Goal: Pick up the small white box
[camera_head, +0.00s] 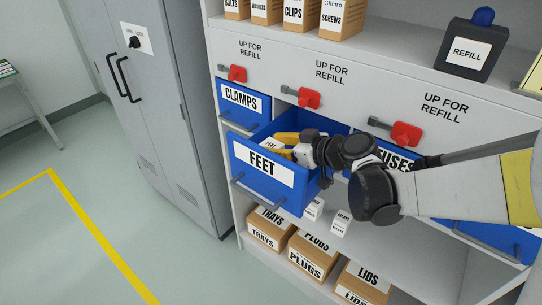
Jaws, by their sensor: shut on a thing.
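My gripper (284,143) reaches from the right into an open blue drawer (240,160) with the label FEET. Its yellow fingers are shut on a small white box (270,145) inside the drawer, near its left side. The box shows part of a FEET label on its face. The drawer's front wall hides the box's lower part, so I cannot tell whether it touches the drawer floor. My dark wrist and pale forearm cross the picture from the right.
A CLAMPS drawer (244,100) is at the left. Red latches (308,98) sit above the drawers. Small white boxes (340,222) and brown cartons (313,258) stand on shelves below. A grey cabinet (165,110) stands at left; the floor (60,230) is clear.

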